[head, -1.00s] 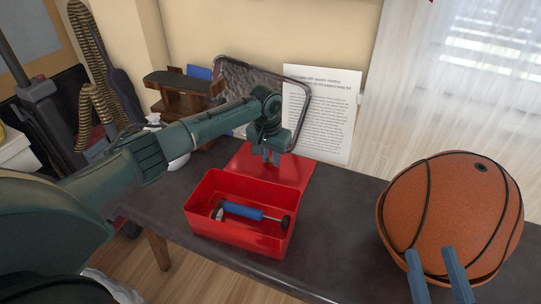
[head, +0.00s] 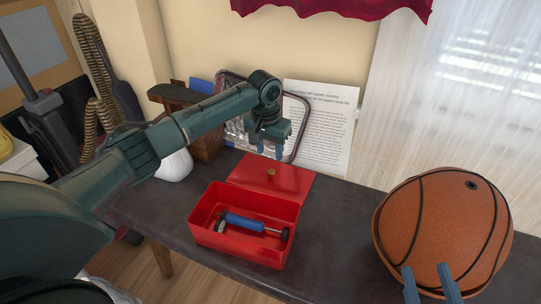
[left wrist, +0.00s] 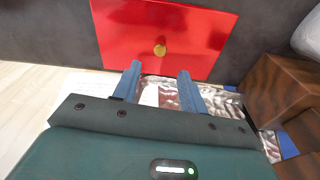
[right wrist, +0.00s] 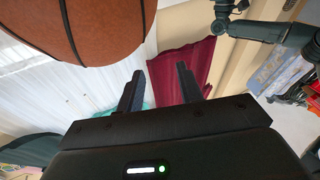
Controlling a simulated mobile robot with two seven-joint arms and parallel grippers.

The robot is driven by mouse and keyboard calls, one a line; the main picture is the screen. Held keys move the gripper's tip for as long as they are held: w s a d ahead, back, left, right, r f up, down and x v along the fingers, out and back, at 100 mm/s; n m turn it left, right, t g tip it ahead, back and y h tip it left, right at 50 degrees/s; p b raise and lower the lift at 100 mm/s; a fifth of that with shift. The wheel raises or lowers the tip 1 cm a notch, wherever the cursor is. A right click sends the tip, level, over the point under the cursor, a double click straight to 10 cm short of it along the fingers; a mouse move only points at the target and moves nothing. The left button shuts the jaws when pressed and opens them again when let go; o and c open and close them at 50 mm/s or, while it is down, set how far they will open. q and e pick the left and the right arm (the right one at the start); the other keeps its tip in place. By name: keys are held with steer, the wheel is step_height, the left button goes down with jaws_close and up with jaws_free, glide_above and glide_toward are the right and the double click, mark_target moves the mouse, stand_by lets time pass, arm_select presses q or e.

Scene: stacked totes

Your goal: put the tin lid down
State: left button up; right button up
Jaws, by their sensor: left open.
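The red tin lid (head: 295,182) lies knob-up behind the open red tin (head: 236,253), right up against its back edge; I cannot tell whether they touch. Its brass knob (head: 271,171) is uncovered. The lid (left wrist: 190,35) and knob (left wrist: 159,50) also show in the left wrist view. My left gripper (head: 267,153) is open and empty, above and behind the knob, apart from the lid. Inside the tin lies a blue-handled tool (head: 243,222). My right gripper (head: 432,282) is open and empty in front of the basketball.
A basketball (head: 440,230) sits at the right of the dark table (head: 335,250). A metal tray (head: 232,130) and a printed sheet (head: 322,115) lean against the wall. A wooden object (head: 205,145) and a white item (head: 174,165) stand at the left. The table between tin and ball is clear.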

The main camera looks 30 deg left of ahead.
arm_select(q)
steer(key=r, duration=0.2)
steer(key=r+p, duration=0.1)
steer(key=r, duration=0.1)
steer(key=shift+s, duration=0.25)
